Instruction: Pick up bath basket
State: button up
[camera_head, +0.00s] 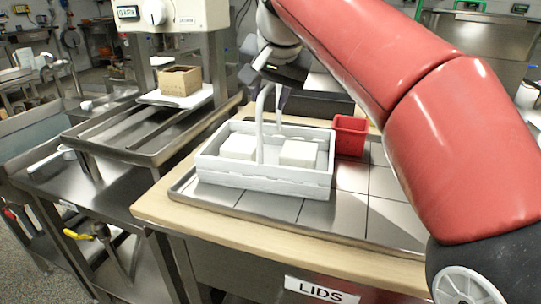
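The bath basket is most likely the white, low-walled basket (262,180) on the metal-topped counter, with a tall, thin white handle (260,125) rising from its middle. Two white blocks (299,153) lie inside it, one on each side of the handle. My gripper (268,80) is above the basket at the top of the handle, reaching in from the upper right. Its fingers are small and partly hidden, so I cannot tell whether they are around the handle or only beside it. The basket sits flat on the counter.
A red bin (350,136) stands close to the basket's right. A dark tray (318,104) is behind it. A machine (170,18) with a cardboard box (180,80) stands at the back left. The metal top (345,210) in front and right is clear.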

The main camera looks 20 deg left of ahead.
jog(key=shift+f, duration=0.2)
dwell(0.3)
grip_shut()
jog(key=shift+r, duration=0.1)
